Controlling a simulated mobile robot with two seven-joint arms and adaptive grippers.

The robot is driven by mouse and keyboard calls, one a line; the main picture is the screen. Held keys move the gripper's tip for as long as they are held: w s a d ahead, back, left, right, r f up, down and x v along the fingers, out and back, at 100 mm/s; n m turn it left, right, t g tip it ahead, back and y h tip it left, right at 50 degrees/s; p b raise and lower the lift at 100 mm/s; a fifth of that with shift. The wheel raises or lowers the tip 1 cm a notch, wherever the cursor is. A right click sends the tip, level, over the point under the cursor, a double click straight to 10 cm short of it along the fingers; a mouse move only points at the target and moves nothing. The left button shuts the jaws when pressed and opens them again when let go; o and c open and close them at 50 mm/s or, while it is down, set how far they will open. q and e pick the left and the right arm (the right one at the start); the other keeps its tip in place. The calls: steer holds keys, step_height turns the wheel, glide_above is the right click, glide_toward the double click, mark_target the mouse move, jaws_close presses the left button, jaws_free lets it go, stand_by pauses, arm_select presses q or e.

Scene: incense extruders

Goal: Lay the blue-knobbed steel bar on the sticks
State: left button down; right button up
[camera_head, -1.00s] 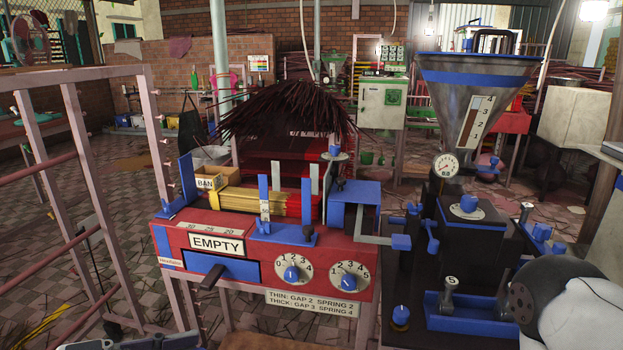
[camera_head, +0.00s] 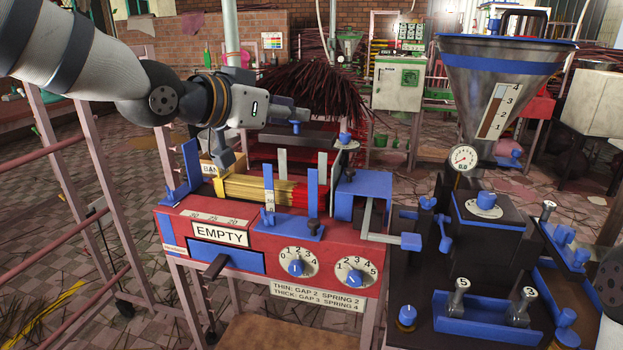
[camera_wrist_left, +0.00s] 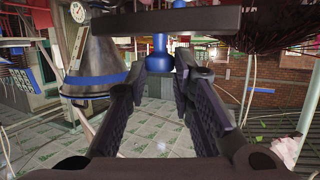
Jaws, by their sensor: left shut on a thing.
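My left gripper (camera_head: 294,114) is shut on the blue knob (camera_head: 295,127) of the steel bar. The dark grey bar (camera_head: 314,138) hangs level below the knob, in the air above and behind the stick tray. In the left wrist view, the blue knob (camera_wrist_left: 160,45) sits between the two fingers (camera_wrist_left: 160,65), and the bar (camera_wrist_left: 170,20) crosses the top. The yellow sticks with red ends (camera_head: 240,189) lie in a bundle on the red machine (camera_head: 205,222), between blue uprights. The bar is apart from them. My right gripper is out of view; part of my right arm shows at the right edge.
Blue uprights (camera_head: 267,190) and grey plates (camera_head: 282,165) stand around the sticks.

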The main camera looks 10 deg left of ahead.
arm_select(q)
steer(key=w+a+f+b, duration=0.1)
steer(key=w+f, duration=0.3)
steer(key=w+a+f+b, duration=0.1)
steer(key=w+f, duration=0.3)
steer(key=w, duration=0.1)
steer(key=w+a+f+b, duration=0.1)
steer(key=w+f, duration=0.3)
steer(key=shift+w+a+f+b, duration=0.25)
steer(key=shift+f+b, duration=0.1)
steer(key=shift+b, duration=0.05)
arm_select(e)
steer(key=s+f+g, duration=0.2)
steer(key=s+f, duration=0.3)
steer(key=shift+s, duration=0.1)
